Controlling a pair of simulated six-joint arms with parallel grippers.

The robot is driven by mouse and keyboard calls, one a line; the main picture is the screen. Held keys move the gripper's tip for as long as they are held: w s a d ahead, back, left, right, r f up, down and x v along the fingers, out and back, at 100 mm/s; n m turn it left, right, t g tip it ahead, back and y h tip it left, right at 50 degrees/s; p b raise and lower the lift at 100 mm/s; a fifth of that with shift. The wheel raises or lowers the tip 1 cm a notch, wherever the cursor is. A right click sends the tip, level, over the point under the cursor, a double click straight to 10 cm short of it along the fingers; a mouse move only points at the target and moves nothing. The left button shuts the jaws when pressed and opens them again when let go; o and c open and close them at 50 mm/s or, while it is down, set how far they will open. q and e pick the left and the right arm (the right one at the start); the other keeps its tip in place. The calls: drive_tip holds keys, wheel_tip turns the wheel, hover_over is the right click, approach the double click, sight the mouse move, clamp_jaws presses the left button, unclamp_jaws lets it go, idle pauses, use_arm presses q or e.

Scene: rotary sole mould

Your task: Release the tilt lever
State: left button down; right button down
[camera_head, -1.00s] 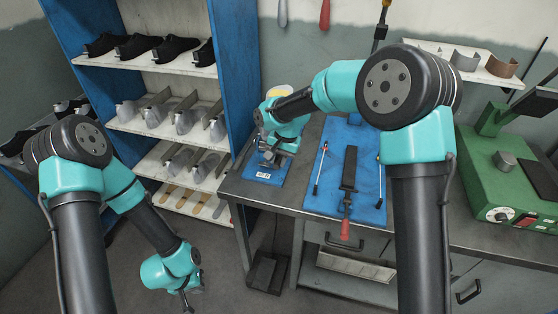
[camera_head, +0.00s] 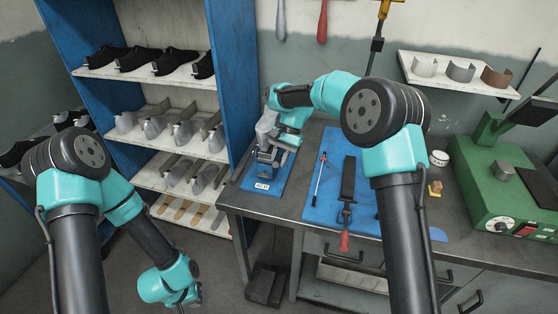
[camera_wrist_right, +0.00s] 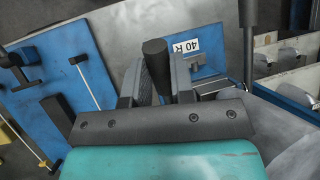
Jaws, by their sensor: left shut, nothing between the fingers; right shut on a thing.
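The tilt lever shows as a black cylindrical grip (camera_wrist_right: 155,58) in the right wrist view, standing between the two fingers of my right gripper (camera_wrist_right: 155,85). My right gripper is shut on it. In the head view my right gripper (camera_head: 275,152) is over the blue plate (camera_head: 248,180) at the bench's left end, beside a grey mould part (camera_head: 266,126). My gripper and wrist hide much of the fixture and the lever's lower end. My left gripper (camera_head: 184,302) hangs low at the bottom of the head view, shut and empty, away from the bench.
A blue mat (camera_head: 322,208) with a red-handled tool (camera_head: 345,222) lies right of the fixture. A green machine (camera_head: 505,190) stands at the bench's right. A blue-sided rack (camera_head: 228,75) with shoes and lasts rises close behind my right gripper's left side.

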drive_tip(key=c, duration=1)
unclamp_jaws()
drive_tip(key=shift+o, duration=0.2)
drive_tip(key=shift+w+r, duration=0.1)
drive_tip(key=v, duration=1.7)
drive_tip(key=shift+r, duration=0.1)
